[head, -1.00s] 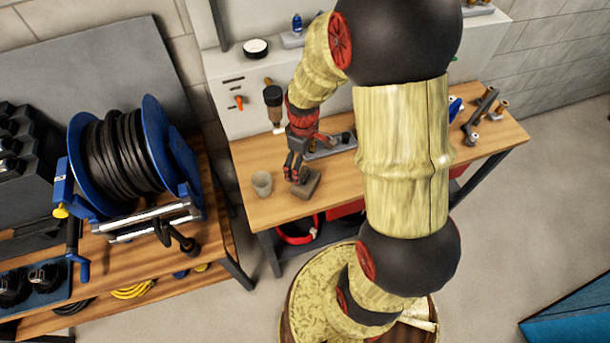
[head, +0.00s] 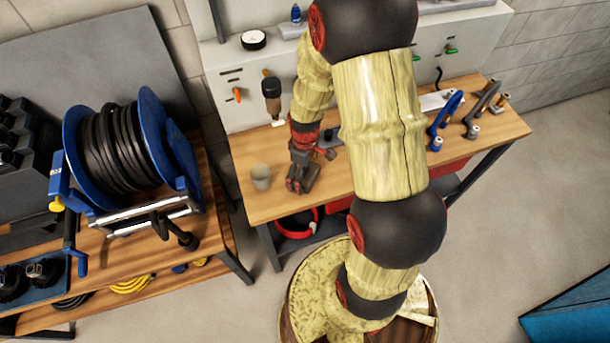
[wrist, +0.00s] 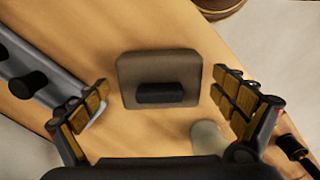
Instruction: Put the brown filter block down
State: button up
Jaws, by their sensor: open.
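The brown filter block (wrist: 130,72), a squarish grey-brown block with a dark raised grip on top, lies on the wooden bench top in the wrist view. My gripper (wrist: 160,92) is open, with one finger on each side of the block and a visible gap to both sides. In the head view my gripper (head: 301,181) is low over the front part of the bench, and its fingers largely hide the block.
A grey cup (head: 261,178) stands just left of my gripper; it also shows in the wrist view (wrist: 207,138). A grey rail with black knobs (wrist: 42,78) lies on the other side. Blue-handled and grey tools (head: 445,120) stand on the bench's right part.

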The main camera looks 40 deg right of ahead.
jog(key=shift+c, duration=0.9)
jog(key=c, duration=1.1)
jog(key=shift+r, duration=0.1)
jog(key=shift+c, duration=0.3)
